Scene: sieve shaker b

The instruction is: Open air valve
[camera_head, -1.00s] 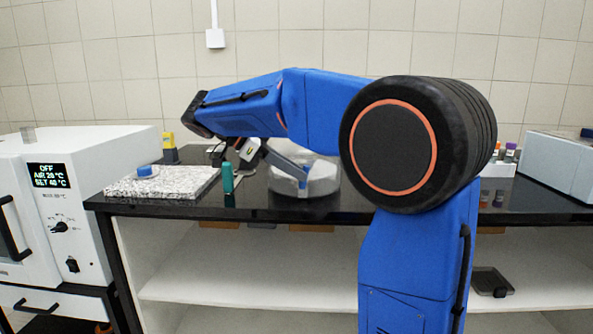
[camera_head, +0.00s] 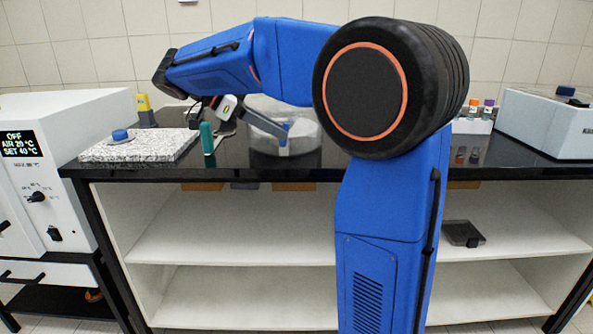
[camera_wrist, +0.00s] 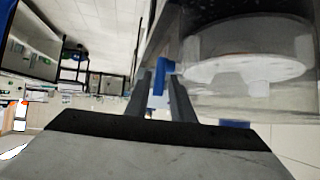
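A clear round vessel (camera_head: 303,133) with a white inner disc stands on the black bench; it fills the right of the wrist view (camera_wrist: 240,52). A small blue valve handle (camera_wrist: 165,68) is on the vessel's side, and blue also shows at the vessel's front in the head view (camera_head: 284,131). My gripper (camera_wrist: 160,82) reaches the valve, with its two fingers apart, one on each side of the blue handle. I cannot tell whether a finger touches it. In the head view the fingers (camera_head: 276,128) extend down to the vessel's front, partly hiding the valve.
A granite slab (camera_head: 140,150) with a blue-topped piece, a green bottle (camera_head: 207,138) and a yellow-topped item (camera_head: 145,108) stand left of the vessel. A white oven (camera_head: 50,180) is far left. Several capped vials (camera_head: 473,115) and a grey box (camera_head: 548,124) are right.

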